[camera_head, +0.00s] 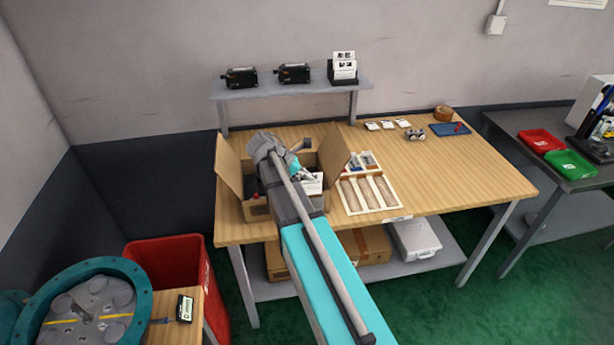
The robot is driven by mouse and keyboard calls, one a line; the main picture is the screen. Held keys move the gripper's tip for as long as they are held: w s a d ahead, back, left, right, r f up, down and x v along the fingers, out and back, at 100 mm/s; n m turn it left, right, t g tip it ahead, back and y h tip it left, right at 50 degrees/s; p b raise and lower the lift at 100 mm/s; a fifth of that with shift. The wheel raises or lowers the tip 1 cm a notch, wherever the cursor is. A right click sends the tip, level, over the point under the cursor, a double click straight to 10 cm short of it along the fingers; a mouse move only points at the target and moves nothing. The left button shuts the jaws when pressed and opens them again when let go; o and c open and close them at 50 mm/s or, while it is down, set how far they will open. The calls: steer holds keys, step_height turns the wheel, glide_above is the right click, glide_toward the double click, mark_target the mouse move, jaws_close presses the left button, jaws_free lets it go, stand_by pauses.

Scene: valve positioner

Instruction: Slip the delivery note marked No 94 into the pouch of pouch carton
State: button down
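An open cardboard carton (257,208) stands on the workbench with its flaps spread; my arm crosses in front of it. My gripper (298,172) is over or inside the carton, mostly hidden by my own arm, and its fingers cannot be made out. A white paper (313,185) with dark print shows beside my gripper at the carton's right side. I cannot tell if it is held or lies in a pouch, and its number is unreadable. A black holder on the shelf carries white printed notes (344,66), too small to read surely.
A divided wooden tray (369,196) lies right of the carton. Small white cards (388,124), a tape roll (443,113) and a blue tray (450,130) lie at the back. The bench's right part (485,180) is clear. Two black devices (293,73) stand on the shelf.

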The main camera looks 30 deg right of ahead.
mark_target(314, 194)
steer(key=shift+f+b, duration=3.25)
stand_by(1.4)
steer(key=c, duration=0.7)
jaws_free()
steer(key=shift+r, duration=0.25)
